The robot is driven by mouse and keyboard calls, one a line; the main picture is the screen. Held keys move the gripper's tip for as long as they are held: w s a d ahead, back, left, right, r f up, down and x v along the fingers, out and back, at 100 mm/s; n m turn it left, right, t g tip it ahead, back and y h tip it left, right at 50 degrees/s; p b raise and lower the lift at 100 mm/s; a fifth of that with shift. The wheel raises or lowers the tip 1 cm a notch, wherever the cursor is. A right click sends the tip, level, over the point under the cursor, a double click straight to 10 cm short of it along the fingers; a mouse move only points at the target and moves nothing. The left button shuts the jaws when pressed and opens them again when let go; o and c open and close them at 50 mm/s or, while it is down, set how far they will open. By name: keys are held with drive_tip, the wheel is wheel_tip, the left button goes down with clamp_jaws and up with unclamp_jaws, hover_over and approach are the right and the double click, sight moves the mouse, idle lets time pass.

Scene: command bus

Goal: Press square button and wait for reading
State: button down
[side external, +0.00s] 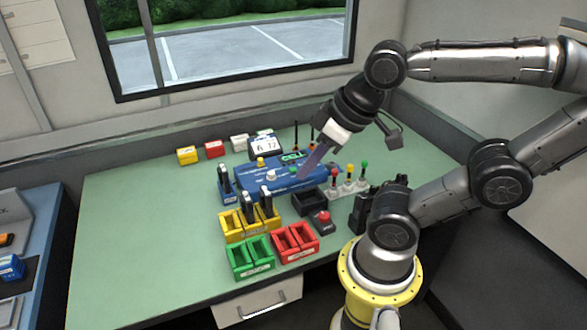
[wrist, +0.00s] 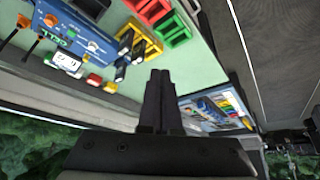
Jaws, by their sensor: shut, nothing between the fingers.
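A blue console (side external: 250,178) stands in the middle of the green table, and it also shows at the upper left of the wrist view (wrist: 92,40). On its top are a yellow button (side external: 261,161), a white button (side external: 272,175) and a green button (side external: 293,170); I cannot tell which one is square. A small green-lit display (side external: 292,155) is at its back, its reading too small to make out. My gripper (side external: 304,176) is shut and empty, pointing down over the right part of the console. In the wrist view its fingers (wrist: 160,75) are together. Contact with a button is unclear.
Yellow trays (side external: 235,228), green trays (side external: 250,258) and red trays (side external: 295,243) stand in front, some holding black handsets. A red push button (side external: 323,218) sits beside them. Colored-topped posts (side external: 348,187) stand right. The left table is clear.

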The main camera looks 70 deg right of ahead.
drive_tip(key=shift+w, duration=0.1)
idle(0.3)
drive_tip(key=w+d+r+n+t+h, duration=0.3)
drive_tip(key=w+d+n+t+h, duration=0.15)
drive_tip(key=w+d, duration=0.95)
drive_tip(key=s+d+f+m+g, duration=0.2)
drive_tip(key=d+f, duration=1)
drive_tip(key=f, duration=0.1)
drive_tip(key=shift+f, duration=0.2)
drive_tip(key=shift+d+h, duration=0.1)
drive_tip(key=shift+h, duration=0.15)
drive_tip(key=shift+f, duration=0.15)
